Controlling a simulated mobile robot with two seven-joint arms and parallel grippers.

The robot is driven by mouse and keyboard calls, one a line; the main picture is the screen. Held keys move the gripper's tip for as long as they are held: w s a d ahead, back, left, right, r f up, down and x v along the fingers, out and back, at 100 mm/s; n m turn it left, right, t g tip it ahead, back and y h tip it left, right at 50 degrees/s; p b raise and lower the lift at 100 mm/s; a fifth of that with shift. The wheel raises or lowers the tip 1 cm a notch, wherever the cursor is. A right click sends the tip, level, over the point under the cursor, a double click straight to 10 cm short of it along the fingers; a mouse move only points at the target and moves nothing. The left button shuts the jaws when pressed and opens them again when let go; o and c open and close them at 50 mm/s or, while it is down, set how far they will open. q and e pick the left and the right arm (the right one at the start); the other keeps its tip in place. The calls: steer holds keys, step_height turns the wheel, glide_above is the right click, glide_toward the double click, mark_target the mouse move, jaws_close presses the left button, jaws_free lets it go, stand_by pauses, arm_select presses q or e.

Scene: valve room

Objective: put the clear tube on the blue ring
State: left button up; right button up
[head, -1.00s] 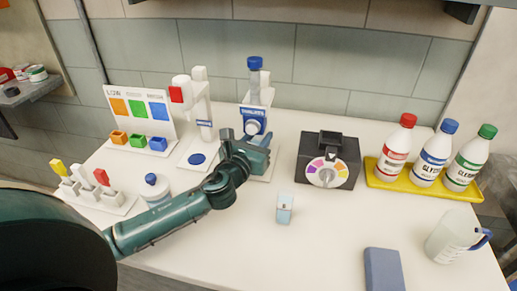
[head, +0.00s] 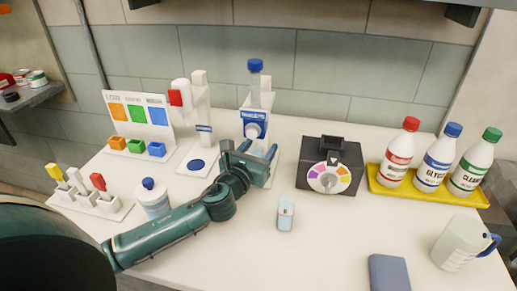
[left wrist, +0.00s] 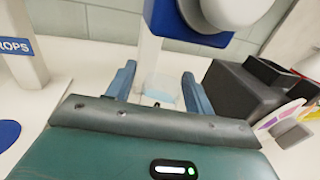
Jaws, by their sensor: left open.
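My left gripper (head: 258,150) is open at the foot of the dispenser with a blue knob. In the left wrist view its two blue fingers (left wrist: 159,90) stand apart. A pale, see-through piece (left wrist: 161,88), perhaps the clear tube, shows between them, apart from both fingers. My gripper hides that spot in the head view. The blue ring appears as a flat blue round mark (head: 196,165) on the white base of the left dispenser, with nothing on it. It also shows at the left edge of the left wrist view (left wrist: 8,133). My right gripper is not seen.
The knob dispenser (head: 254,125) rises close behind my gripper. A black dial box (head: 312,178) stands to its right. A small pale-blue item (head: 286,215) stands in front. Bottles on a yellow tray (head: 430,197) and a jug (head: 455,243) are at right.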

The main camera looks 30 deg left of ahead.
arm_select(q)
steer(key=shift+r, duration=0.15)
steer(key=s, duration=0.7)
steer(key=s+b, duration=0.1)
steer(key=s, duration=0.3)
steer(key=shift+s+d, duration=0.1)
steer(key=shift+d, duration=0.15)
steer(key=shift+s, duration=0.4)
